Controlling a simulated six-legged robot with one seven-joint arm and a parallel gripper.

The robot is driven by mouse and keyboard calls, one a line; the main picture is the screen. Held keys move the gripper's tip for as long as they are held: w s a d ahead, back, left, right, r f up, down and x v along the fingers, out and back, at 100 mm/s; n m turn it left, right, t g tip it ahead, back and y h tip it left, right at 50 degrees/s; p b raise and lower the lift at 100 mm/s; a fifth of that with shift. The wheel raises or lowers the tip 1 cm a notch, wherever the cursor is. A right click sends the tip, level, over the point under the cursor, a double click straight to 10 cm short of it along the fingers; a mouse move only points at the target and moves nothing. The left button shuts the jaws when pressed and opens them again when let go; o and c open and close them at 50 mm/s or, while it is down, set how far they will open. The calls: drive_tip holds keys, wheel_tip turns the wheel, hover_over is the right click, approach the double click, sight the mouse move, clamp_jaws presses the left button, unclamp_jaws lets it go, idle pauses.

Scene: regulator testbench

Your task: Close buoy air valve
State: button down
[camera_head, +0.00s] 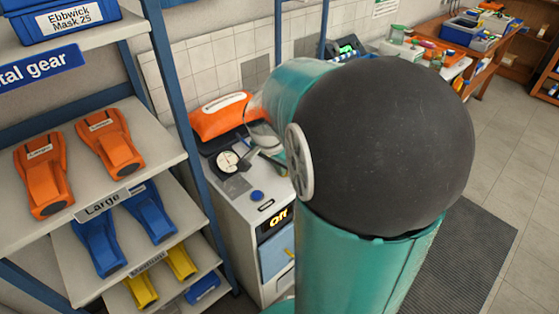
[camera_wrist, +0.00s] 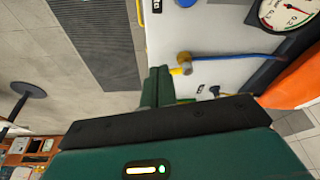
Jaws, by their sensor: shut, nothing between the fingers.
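My gripper (camera_wrist: 157,78) shows in the wrist view as green fingers, shut and empty, above the white bench top (camera_wrist: 215,35). Just beyond and right of the fingertips is a brass-coloured fitting (camera_wrist: 184,60) with a yellow part (camera_wrist: 177,71); I cannot tell whether they touch. A blue hose (camera_wrist: 240,56) runs from the fitting toward the round gauge (camera_wrist: 287,10). A small dark knob (camera_wrist: 215,91) lies close by. The orange buoy (camera_wrist: 298,85) is at the right edge; it also shows in the head view (camera_head: 220,117). My arm hides the valve area there.
In the head view a shelf rack (camera_head: 178,150) with orange and blue fins stands left of the bench. The bench front has an "Off" display (camera_head: 273,225), with a blue button (camera_head: 257,196) on top. A dark floor mat (camera_head: 462,255) lies right of my arm.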

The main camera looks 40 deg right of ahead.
drive_tip(key=x, duration=0.5)
drive_tip(key=shift+f, duration=0.25)
drive_tip(key=d, duration=0.2)
drive_tip(key=w+d+f, duration=0.1)
drive_tip(key=d, duration=0.1)
drive_tip(key=shift+w, duration=0.1)
